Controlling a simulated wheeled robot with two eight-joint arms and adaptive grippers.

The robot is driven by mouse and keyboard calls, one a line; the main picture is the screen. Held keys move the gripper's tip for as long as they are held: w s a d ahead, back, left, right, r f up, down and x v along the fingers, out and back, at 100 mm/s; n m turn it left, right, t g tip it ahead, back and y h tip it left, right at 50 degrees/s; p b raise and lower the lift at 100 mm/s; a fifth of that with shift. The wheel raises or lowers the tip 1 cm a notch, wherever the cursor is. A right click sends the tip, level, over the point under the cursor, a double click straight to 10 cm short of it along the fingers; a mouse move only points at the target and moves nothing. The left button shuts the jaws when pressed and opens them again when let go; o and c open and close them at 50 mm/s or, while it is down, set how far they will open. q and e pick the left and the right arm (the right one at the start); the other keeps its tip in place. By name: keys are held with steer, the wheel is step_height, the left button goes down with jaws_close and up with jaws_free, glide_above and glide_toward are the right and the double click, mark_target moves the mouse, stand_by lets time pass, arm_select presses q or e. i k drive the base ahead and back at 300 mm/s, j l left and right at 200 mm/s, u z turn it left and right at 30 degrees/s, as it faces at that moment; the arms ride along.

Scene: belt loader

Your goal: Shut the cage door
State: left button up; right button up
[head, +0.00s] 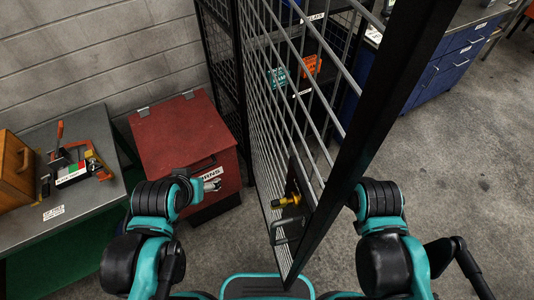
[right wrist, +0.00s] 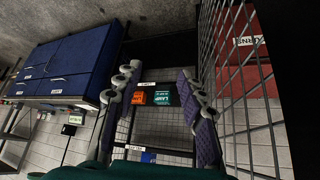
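The cage door (head: 300,110) is a wire mesh panel in a black frame. It stands swung open, its free edge reaching towards me between my arms. A yellow latch knob (head: 287,201) and a grey pull handle (head: 288,230) sit low near that edge. In the right wrist view, mesh (right wrist: 238,95) runs along the right side. My right gripper (right wrist: 160,95) shows there with its fingers wide apart and nothing between them; it does not show in the head view.
A red cabinet (head: 182,135) stands left of the door. Beyond the mesh are teal (head: 277,77) and orange (head: 311,66) boxes. A grey bench (head: 75,210) with a wooden box is at far left, blue drawers (head: 445,68) at upper right. Right-hand floor is clear.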

mark_target(414, 30)
steer(key=k+j, duration=0.1)
steer(key=k, duration=0.25)
steer(key=k+j, duration=0.1)
steer(key=k, duration=0.2)
steer(key=k+j+z, duration=0.1)
steer(key=j, duration=0.3)
steer(key=k+j+z, duration=0.1)
steer(key=j, duration=0.3)
steer(key=k+j+z, duration=0.1)
steer(key=j, duration=0.3)
steer(key=i+l, duration=0.2)
steer(key=l, duration=0.2)
steer(key=i+l, duration=0.15)
steer(key=l, duration=0.25)
